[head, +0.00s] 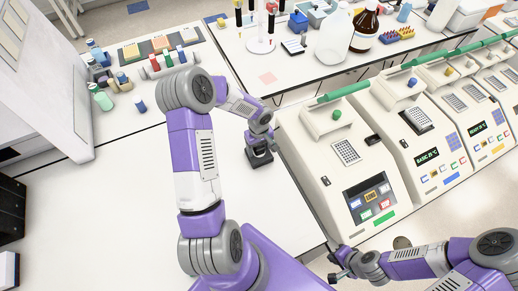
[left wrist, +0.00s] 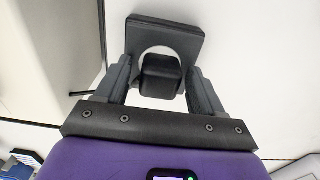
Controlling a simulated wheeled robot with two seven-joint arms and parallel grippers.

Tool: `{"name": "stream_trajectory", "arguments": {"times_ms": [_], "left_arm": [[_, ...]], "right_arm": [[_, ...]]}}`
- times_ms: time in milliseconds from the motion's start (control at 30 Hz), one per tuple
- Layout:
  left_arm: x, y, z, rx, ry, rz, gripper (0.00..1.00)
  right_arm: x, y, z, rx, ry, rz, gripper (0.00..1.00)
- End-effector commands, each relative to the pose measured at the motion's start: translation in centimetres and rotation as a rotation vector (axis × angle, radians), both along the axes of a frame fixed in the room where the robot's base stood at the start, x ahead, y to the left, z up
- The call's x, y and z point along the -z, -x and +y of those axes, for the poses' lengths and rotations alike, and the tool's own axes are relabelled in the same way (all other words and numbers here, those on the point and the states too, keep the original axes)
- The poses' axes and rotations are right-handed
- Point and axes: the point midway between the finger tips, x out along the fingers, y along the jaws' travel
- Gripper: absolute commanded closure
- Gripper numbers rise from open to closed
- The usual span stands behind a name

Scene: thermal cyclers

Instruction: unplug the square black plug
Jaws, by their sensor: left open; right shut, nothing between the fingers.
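The square black plug (left wrist: 161,76) shows in the left wrist view, between the two fingers of my left gripper (left wrist: 160,92). The fingers are open, one on each side of it; I cannot tell whether either touches it. Beyond the plug is a dark square plate (left wrist: 190,42) with a pale round area around the plug. In the head view my left gripper (head: 259,146) points down at the dark piece on the white bench, left of the nearest cycler. The plug itself is largely hidden there. My right gripper (head: 341,275) is shut and empty at the bottom.
The nearest thermal cycler (head: 318,150) stands close to the right of my left gripper, with more cyclers further right. A dark cord (left wrist: 84,92) shows at the left in the wrist view. The white bench (head: 110,210) is clear at left; bottles and racks stand at the back.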

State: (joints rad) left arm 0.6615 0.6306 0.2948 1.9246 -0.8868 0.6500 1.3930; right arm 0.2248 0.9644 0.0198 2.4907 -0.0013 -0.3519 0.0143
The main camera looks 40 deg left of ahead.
Motion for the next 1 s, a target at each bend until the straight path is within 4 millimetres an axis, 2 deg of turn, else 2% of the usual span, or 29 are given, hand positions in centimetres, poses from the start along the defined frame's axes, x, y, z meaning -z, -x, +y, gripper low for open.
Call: {"name": "stream_trajectory", "arguments": {"times_ms": [633,1000], "left_arm": [[-0.01,-0.01,0.00,0.000,0.000,0.000,0.32],[0.00,-0.02,-0.01,0.000,0.000,0.000,0.89]], "right_arm": [[0.66,0.00,0.00,0.000,0.000,0.000,1.00],[0.66,0.00,0.00,0.000,0.000,0.000,1.00]]}}
